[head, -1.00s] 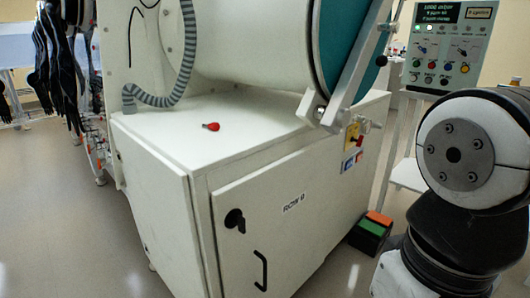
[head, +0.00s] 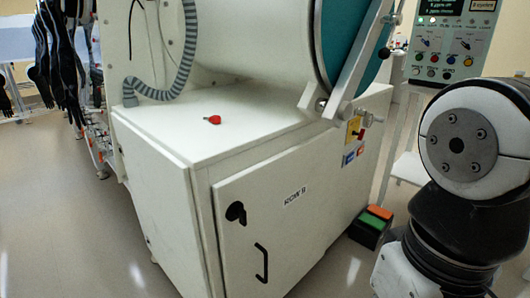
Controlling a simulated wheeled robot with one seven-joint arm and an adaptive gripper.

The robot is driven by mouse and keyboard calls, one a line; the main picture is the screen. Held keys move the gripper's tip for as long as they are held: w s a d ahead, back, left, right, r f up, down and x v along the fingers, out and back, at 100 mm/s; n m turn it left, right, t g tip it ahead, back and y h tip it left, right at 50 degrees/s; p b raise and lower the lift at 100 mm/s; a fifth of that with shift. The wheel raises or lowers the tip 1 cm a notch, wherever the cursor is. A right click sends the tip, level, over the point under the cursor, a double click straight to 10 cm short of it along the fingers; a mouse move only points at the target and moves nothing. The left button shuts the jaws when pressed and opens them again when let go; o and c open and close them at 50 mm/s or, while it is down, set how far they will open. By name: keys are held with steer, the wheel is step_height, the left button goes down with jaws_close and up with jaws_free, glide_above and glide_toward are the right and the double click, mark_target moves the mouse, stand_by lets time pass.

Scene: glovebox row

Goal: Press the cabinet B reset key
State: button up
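A white cabinet (head: 190,170) fills the middle of the head view. A grey control panel (head: 447,58) on a white post stands at the top right, partly cut off by the top edge. It carries a display (head: 440,6) and several small coloured buttons and knobs. Their legends are too small to read, so I cannot tell which is the reset key. My gripper is not in view; only my arm links show at the right.
A red-ended item (head: 213,120) lies on the cabinet's top ledge, below a grey corrugated hose (head: 185,60). A green and orange pedal box (head: 371,226) sits on the floor right of the cabinet. Black gloves (head: 55,60) hang at the left. Floor at the left is clear.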

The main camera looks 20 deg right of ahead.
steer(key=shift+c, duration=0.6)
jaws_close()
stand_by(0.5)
